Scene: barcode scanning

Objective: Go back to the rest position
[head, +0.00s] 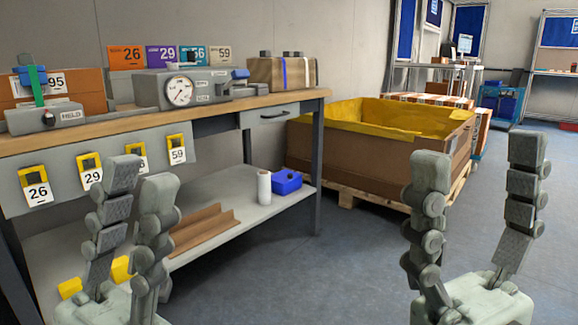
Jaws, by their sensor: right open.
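My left gripper (141,172) points up at the lower left, in front of the workbench (236,106) and its lower shelf. Its two fingers stand close together and partly overlap from this angle, so how far apart they are is unclear. I see nothing held between them. My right gripper (479,155) points up at the lower right over the open floor. Its fingers are spread wide and empty.
A large yellow-lined crate (375,158) sits on a pallet behind. The floor (340,270) between my grippers is clear.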

